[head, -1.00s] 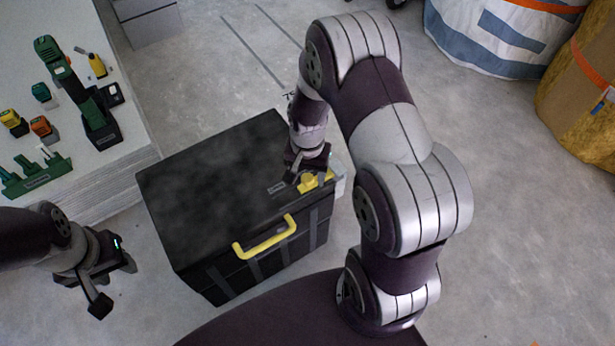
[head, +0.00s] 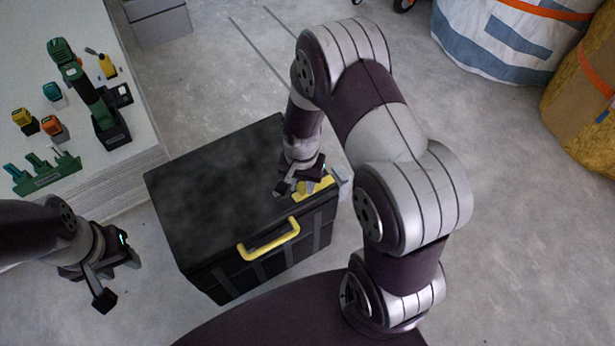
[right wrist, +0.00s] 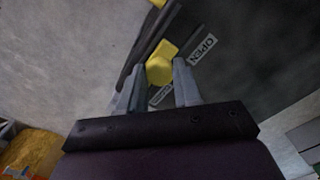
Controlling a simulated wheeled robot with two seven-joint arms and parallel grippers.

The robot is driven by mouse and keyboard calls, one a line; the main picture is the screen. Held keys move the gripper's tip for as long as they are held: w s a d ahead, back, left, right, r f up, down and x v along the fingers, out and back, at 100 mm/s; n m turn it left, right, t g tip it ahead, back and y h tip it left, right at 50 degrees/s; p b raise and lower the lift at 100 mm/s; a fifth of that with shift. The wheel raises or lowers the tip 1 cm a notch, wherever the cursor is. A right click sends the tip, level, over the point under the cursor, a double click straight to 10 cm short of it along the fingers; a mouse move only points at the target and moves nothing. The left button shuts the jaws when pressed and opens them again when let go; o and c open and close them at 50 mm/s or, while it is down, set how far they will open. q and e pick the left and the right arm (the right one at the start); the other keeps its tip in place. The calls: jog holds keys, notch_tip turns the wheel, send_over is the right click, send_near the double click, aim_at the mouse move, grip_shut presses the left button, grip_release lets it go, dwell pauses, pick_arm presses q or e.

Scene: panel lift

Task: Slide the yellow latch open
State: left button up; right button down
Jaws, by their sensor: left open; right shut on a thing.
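The yellow latch (head: 325,184) is on the front right part of the black case's lid (head: 215,185). My right gripper (head: 298,188) is over it from above, shut on the latch's knob. In the right wrist view the round yellow knob (right wrist: 158,71) sits between the two grey fingertips. An OPEN label (right wrist: 201,45) lies beside it, and a second label (right wrist: 160,95) is partly hidden by the fingers. In the head view the gripper hides part of the latch. My left gripper (head: 119,279) is open and empty, left of the case.
A yellow handle (head: 269,240) sticks out from the case's front. A pale table (head: 150,150) at the upper left holds a green drill (head: 85,85) and several small tools. Large bags (head: 495,40) stand at the upper right.

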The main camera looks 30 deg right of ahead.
jog(key=c, duration=1.2)
grip_release()
jog(key=shift+s+a, duration=0.1)
jog(key=o, duration=0.4)
jog(key=shift+a, duration=0.1)
notch_tip(320, 180, up, 13)
jog(key=p, duration=0.5)
jog(key=shift+f+p, duration=0.2)
jog(key=shift+p, duration=0.1)
